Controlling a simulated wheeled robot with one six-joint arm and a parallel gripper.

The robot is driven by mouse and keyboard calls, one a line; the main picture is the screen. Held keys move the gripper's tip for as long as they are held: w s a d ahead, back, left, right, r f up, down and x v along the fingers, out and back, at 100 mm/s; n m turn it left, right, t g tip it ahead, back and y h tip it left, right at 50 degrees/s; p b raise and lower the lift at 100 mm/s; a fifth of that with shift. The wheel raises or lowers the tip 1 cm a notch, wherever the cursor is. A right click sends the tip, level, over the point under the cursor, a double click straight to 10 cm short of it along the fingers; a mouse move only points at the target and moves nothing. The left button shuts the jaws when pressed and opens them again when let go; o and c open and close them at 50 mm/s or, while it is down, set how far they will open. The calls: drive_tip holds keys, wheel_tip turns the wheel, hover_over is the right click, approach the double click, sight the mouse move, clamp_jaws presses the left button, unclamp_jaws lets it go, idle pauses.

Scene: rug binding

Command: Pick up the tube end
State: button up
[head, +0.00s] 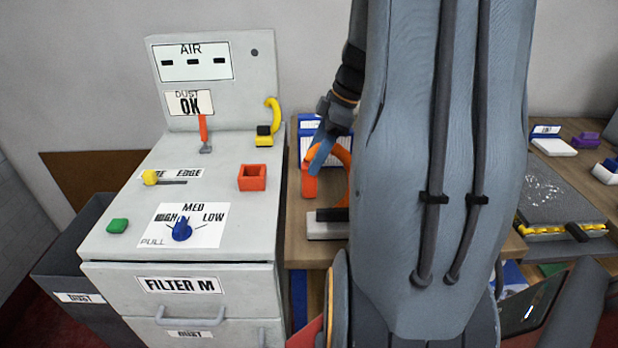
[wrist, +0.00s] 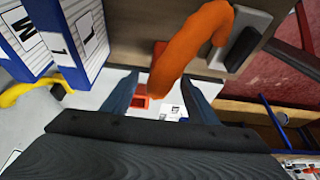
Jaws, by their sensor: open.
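The tube is a thick orange hose that curves up from the bench beside the cabinet, in the head view (head: 342,156). My arm hides part of it there. In the wrist view the tube end (wrist: 163,82) hangs toward my gripper (wrist: 160,79). My gripper is open, with one blue finger on each side of the tube end in that picture. I cannot tell whether either finger touches it. In the head view my gripper (head: 321,152) is at the tube's curve, and only one finger shows clearly.
The cabinet (head: 120,240) stands left of the bench and carries a red open box (head: 252,178), a yellow hook-shaped piece (head: 266,125) and a blue knob (head: 182,230). A white block with a black top (head: 328,228) sits near the tube. Blue-and-white boxes (wrist: 80,35) stand close by.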

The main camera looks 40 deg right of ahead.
sight(309, 180)
drive_tip(key=p+x, duration=0.1)
drive_tip(key=x, duration=0.3)
drive_tip(key=shift+a+f, duration=0.1)
